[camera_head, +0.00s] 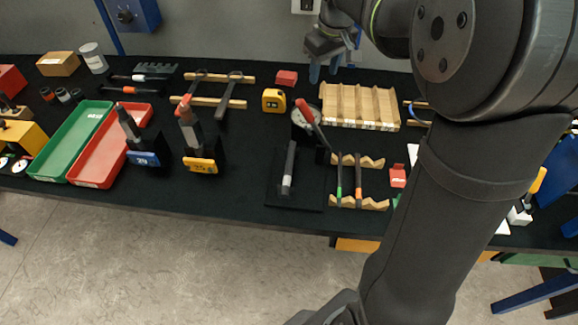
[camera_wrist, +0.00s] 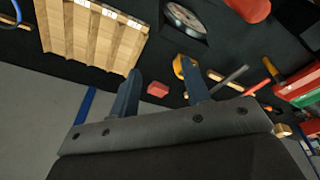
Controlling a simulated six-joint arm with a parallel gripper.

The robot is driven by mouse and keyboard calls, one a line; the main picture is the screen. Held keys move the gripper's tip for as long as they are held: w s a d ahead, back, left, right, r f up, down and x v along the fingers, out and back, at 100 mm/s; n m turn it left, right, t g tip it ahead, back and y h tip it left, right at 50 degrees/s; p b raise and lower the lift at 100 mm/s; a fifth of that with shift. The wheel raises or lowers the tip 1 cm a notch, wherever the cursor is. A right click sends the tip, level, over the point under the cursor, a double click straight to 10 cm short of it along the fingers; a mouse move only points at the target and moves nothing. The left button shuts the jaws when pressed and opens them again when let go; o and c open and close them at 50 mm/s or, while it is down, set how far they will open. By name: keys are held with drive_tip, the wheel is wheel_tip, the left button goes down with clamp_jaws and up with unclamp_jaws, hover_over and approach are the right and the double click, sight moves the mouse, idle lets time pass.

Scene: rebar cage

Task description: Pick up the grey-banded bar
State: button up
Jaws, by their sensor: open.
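A thin dark bar with a pale grey band (camera_head: 140,77) lies at the back left of the black table in the head view; it looks like the grey-banded bar. A similar bar with orange-red bands (camera_head: 130,90) lies just in front of it. My gripper (camera_head: 324,70) is at the back of the table, well to the right of both bars. In the wrist view, my gripper (camera_wrist: 160,95) has its two dark fingers spread apart with nothing between them. I cannot clearly pick out the grey-banded bar in the wrist view.
A slatted wooden tray (camera_head: 360,106) and a red block (camera_head: 286,78) are near my gripper. A yellow tape measure (camera_head: 273,100) and wooden rails with dark tools (camera_head: 213,102) lie between it and the bars. Green (camera_head: 72,141) and red (camera_head: 110,146) trays stand front left.

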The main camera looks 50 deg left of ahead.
drive_tip(key=s+a+n, duration=0.2)
drive_tip(key=s+n, duration=0.4)
drive_tip(key=n, duration=0.2)
drive_tip(key=n+h, duration=0.4)
drive_tip(key=n, duration=1.5)
approach(288, 164)
drive_tip(key=shift+n+t, duration=0.3)
drive_tip(key=shift+t, duration=0.1)
drive_tip(key=shift+s+x, duration=0.2)
drive_tip(key=shift+x, duration=1.95)
drive_tip(key=shift+s+x, duration=0.2)
drive_tip(key=shift+x, duration=1.95)
clamp_jaws()
